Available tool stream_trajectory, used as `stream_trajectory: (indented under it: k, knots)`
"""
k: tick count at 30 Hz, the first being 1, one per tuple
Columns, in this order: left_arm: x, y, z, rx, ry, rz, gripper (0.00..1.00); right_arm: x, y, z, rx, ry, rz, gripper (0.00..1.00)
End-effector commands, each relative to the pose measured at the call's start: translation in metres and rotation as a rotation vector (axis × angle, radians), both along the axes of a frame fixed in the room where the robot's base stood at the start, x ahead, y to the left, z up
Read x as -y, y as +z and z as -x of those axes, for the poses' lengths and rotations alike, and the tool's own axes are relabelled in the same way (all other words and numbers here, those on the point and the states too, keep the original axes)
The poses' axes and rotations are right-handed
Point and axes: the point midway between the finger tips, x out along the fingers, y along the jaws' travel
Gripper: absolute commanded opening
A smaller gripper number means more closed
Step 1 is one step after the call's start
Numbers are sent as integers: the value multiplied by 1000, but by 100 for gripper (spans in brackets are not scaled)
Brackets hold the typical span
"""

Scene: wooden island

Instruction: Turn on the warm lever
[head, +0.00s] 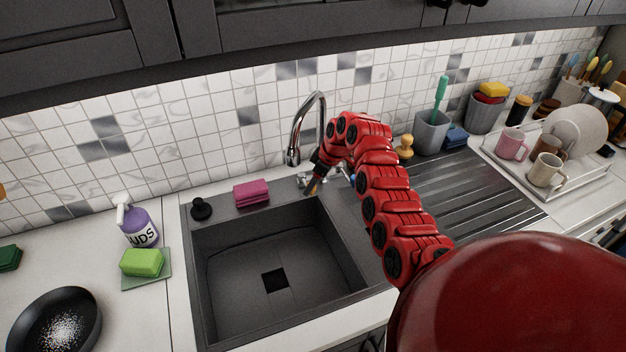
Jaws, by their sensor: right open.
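The chrome faucet (306,127) rises behind the dark sink, its spout arching over to the left. Its base (303,180) shows low behind my right gripper. My right arm reaches in from the right, and my right gripper (312,187) is open beside the faucet base, pointing down. A small bit of blue and chrome (348,173) shows just right of the gripper, partly hidden by my arm. I cannot clearly make out the warm lever, and I cannot tell whether the gripper touches it. My left gripper is not in view.
The sink basin (230,268) is empty. A pink sponge (251,192) and a black stopper (201,208) lie on its back rim. A soap bottle (138,226), green sponge (142,262) and pan (57,322) are left. A grey cup (431,134) and dish rack (578,187) are right.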

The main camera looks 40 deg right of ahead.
Motion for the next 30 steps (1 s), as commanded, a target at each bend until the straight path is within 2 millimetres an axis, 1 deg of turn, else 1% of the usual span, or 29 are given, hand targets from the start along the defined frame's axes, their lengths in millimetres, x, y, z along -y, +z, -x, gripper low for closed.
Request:
stream_trajectory:
  k: [3,10,11,12,17,21,22,30]
  knots:
    - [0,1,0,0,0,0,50,-1,-4,0,-3,1,-1,67]
    - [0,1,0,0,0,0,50,-1,-4,-1,-1,0,0,67]
    - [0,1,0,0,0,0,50,-1,-4,-1,-1,0,0,63]
    - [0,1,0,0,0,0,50,-1,-4,-1,0,0,-1,56]
    - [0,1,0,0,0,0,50,-1,-3,-1,-1,-1,-1,27]
    - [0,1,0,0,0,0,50,-1,-3,-1,-1,-1,-1,2]
    - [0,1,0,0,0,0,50,-1,-3,-1,-1,-1,-1,0]
    - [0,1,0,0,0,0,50,-1,-3,-1,0,-1,0,0]
